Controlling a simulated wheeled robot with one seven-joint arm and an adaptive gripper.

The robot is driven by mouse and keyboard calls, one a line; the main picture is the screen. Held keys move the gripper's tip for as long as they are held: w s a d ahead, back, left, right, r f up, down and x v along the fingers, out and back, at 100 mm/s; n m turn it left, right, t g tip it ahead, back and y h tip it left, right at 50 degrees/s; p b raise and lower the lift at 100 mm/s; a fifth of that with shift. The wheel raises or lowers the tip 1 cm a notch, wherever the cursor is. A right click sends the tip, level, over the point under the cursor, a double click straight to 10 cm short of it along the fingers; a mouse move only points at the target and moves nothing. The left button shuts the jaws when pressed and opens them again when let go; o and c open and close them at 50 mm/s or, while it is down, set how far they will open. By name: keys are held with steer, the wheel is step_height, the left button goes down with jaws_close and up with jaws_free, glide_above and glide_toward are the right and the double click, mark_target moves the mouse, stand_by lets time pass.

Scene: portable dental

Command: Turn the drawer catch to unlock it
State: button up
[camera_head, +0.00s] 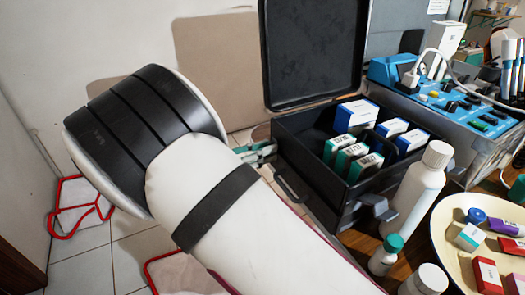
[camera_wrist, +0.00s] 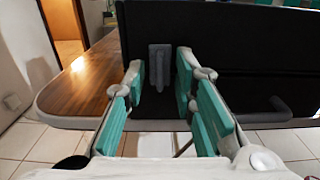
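The drawer catch (camera_wrist: 156,66) is a small grey upright piece on the dark front of the black case (camera_wrist: 225,60) in the wrist view. My gripper (camera_wrist: 161,82) has teal-padded fingers and is open, with one finger on each side of the catch. I cannot tell whether they touch it. In the head view my gripper (camera_head: 258,152) shows only partly, beyond my white forearm at the left of the case (camera_head: 325,185), and the catch is hidden there. A dark handle (camera_wrist: 268,112) shows to the right of the catch, and also in the head view (camera_head: 292,190).
The case's lid (camera_head: 312,50) stands open, with several small boxes (camera_head: 352,155) inside. White bottles (camera_head: 418,180) stand close to its right. A round tray (camera_head: 455,240) and a blue control unit (camera_head: 450,105) are farther right. Wooden table surface (camera_wrist: 85,85) shows left of the catch.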

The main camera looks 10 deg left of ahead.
jaws_close()
steer(key=shift+m, duration=0.4)
steer(key=m, duration=1.7)
steer(key=shift+s+f, duration=0.1)
steer(key=shift+f, duration=0.05)
stand_by(0.4)
jaws_free()
